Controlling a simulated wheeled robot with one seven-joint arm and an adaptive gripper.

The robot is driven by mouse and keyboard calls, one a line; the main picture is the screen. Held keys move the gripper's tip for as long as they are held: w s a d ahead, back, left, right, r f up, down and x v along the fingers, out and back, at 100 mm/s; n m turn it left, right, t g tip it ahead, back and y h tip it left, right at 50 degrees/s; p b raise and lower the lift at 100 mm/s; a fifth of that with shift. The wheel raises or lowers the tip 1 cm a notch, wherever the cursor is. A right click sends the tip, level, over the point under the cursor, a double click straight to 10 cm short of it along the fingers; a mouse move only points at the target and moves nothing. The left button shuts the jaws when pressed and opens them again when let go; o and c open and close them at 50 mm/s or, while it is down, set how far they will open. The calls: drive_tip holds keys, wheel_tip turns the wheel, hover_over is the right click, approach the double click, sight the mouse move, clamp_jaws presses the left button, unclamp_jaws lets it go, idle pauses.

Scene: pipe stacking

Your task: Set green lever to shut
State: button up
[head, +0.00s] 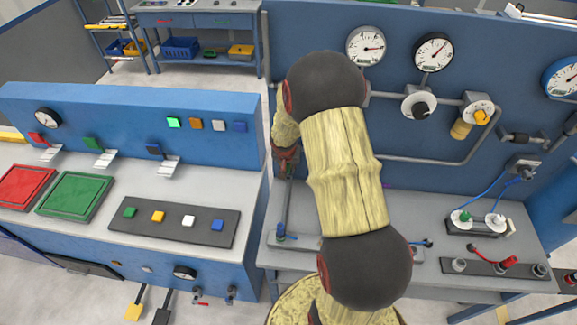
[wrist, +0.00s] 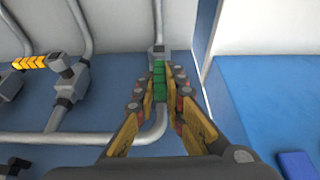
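In the wrist view a green lever handle (wrist: 159,82) stands on a grey pipe valve (wrist: 158,52) on the blue panel. My gripper (wrist: 161,78) has one finger on each side of this handle, very close to it. Whether the fingers press on it cannot be made out. In the head view my gripper (head: 287,155) is near the left edge of the blue panel, partly hidden by my arm. A small green part (head: 290,171) shows just below it there. Another green lever (head: 93,143) is on the left console.
Gauges (head: 365,46) and valve knobs (head: 420,106) are on the panel to the right. The left console (head: 130,188) carries buttons and levers.

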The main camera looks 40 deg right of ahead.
clamp_jaws()
idle(0.3)
